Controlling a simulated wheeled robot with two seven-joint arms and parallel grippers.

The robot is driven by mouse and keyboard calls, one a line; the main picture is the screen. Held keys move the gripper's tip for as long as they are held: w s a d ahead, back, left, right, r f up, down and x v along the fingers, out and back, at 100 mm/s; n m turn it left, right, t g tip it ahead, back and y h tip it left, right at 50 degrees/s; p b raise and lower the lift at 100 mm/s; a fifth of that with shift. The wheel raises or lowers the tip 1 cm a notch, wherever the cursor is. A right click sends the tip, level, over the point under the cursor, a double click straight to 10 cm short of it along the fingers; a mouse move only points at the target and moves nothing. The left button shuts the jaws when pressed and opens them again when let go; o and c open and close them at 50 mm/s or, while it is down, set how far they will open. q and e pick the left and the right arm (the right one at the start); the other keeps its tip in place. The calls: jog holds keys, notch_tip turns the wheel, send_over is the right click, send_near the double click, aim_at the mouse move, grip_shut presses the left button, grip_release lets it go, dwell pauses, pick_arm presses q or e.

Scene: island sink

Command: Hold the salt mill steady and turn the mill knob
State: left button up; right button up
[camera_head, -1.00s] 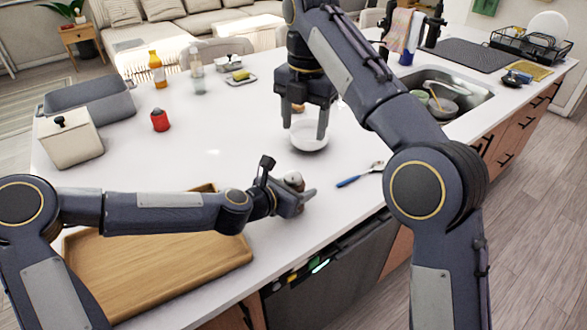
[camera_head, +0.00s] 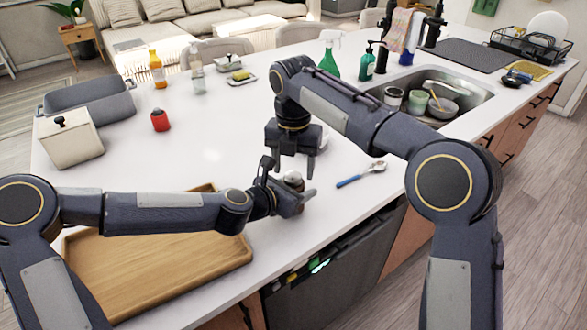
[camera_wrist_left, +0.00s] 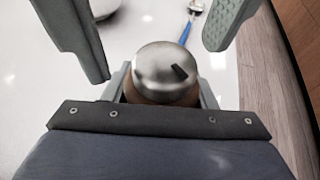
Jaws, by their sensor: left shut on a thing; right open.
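The salt mill (camera_head: 293,177) stands upright in my left gripper (camera_head: 300,196), near the front edge of the island. In the left wrist view its domed silver knob (camera_wrist_left: 162,66) with a dark mark shows above a brown body (camera_wrist_left: 160,97). The left fingers are shut around the body, below the knob. My right gripper (camera_head: 294,170) is open and points down, just above and around the mill's top. In the left wrist view its two grey fingers (camera_wrist_left: 160,48) are apart on either side of the knob, with clear gaps; I see no contact.
A white bowl (camera_head: 323,142) is partly hidden behind the right gripper. A blue-handled spoon (camera_head: 361,175) lies to the right. A wooden tray (camera_head: 150,292) lies at front left under my left arm. The sink (camera_head: 470,100) is at back right.

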jog(key=shift+f, duration=0.6)
jog(key=c, duration=1)
jog(key=shift+m, duration=0.4)
jog(key=m, duration=0.4)
jog(key=shift+m, duration=0.4)
jog(key=m, duration=0.5)
jog(key=shift+s+d, duration=0.1)
jog(key=shift+s, duration=0.05)
